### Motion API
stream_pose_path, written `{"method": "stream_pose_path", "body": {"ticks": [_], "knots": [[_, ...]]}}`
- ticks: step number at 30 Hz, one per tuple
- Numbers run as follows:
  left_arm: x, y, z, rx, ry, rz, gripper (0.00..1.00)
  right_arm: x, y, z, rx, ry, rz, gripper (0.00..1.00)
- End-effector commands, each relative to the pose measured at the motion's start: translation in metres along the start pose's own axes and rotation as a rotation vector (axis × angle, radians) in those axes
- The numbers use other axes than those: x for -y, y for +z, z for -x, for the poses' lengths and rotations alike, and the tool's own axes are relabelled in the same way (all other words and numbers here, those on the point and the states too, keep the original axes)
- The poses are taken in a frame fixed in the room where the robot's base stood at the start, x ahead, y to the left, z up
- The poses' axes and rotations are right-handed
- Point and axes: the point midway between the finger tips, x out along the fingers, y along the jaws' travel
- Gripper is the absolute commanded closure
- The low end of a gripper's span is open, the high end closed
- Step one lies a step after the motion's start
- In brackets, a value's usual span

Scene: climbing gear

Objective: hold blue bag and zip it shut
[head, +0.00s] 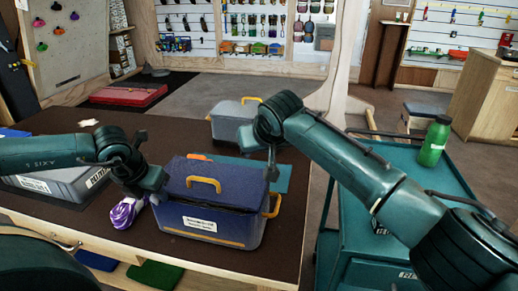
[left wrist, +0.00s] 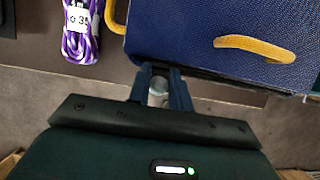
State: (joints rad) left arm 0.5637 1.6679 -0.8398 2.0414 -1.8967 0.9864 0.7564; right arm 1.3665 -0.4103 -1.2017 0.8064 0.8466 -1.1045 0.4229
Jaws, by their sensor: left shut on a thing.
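The blue bag (head: 215,208) stands upright on the brown table, with a yellow handle on top, a yellow side handle at its right end and a white label on its front. My left gripper (head: 157,192) is at the bag's left end, shut on its edge; the left wrist view shows my left fingers (left wrist: 160,85) against the rim of the blue bag (left wrist: 200,35). My right gripper (head: 271,172) hangs pointing down at the bag's upper right end. Its fingers are too small to tell open from shut. The zip and its pull cannot be made out.
A purple rope bundle (head: 127,211) lies just left of the bag, close to my left gripper. A grey box (head: 65,181) stands at the left and a grey bin (head: 232,122) behind. A teal cart (head: 345,240) with a green bottle (head: 434,142) stands right.

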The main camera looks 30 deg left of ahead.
Motion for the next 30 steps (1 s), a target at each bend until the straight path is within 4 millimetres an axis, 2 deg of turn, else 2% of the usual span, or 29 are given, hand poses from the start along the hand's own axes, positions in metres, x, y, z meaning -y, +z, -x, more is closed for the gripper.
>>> {"method": "stream_pose_path", "body": {"ticks": [2,9,19,23,30], "knots": [[0.0,0.0,0.0,0.0,0.0,0.0,0.75,0.0,0.0,0.0,0.0,0.0,0.001,0.62],[0.0,0.0,0.0,0.0,0.0,0.0,0.55,0.0,0.0,0.0,-0.001,0.0,0.002,0.62],[-0.001,0.001,0.005,0.002,0.001,0.0,0.54,0.0,0.001,-0.001,-0.001,0.001,0.003,0.62],[-0.001,0.001,0.022,0.005,0.002,-0.001,0.54,0.0,0.003,-0.003,-0.001,0.001,0.003,0.62],[-0.001,0.0,0.076,0.005,0.005,-0.001,0.54,0.0,0.006,-0.007,-0.001,0.001,0.003,0.62]]}}
